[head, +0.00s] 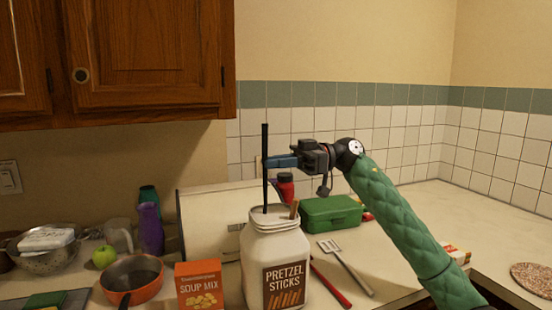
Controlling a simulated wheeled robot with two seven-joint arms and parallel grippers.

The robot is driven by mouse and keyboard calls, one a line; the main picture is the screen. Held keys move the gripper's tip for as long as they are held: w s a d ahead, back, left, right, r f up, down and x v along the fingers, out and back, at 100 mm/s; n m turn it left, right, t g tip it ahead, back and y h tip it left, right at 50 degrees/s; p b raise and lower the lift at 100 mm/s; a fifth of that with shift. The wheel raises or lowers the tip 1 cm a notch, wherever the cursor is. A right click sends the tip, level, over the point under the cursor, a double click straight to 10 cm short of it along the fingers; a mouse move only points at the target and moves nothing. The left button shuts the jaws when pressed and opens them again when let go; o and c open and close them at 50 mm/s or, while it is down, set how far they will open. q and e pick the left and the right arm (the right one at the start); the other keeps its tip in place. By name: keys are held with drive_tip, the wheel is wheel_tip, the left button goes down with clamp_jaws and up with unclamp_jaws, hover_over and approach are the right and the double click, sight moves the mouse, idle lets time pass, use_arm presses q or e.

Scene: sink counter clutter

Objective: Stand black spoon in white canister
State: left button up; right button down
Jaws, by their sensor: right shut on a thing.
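The white canister (277,255) stands upright at the front middle of the counter, with a brown "PRETZEL STICKS" label. The black spoon (265,150) shows as a thin, near-vertical black handle; its lower end goes down at the canister's open mouth and is hidden there. My right gripper (271,162) comes in from the right above the canister and is shut on the spoon's handle. A brown stick-like thing (294,209) also stands up at the canister's mouth. My left gripper is out of view.
A soup mix box (199,286) and an orange pan (132,278) stand left of the canister. A green box (331,215), a spatula (345,266) and a red-handled utensil (330,283) lie to the right. A wooden cabinet (150,55) hangs upper left. The right counter is mostly clear.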

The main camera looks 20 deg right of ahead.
drive_tip(key=shift+f, duration=0.1)
drive_tip(key=c, duration=1.4)
unclamp_jaws()
drive_tip(key=shift+o, duration=0.2)
drive_tip(key=shift+d, duration=0.1)
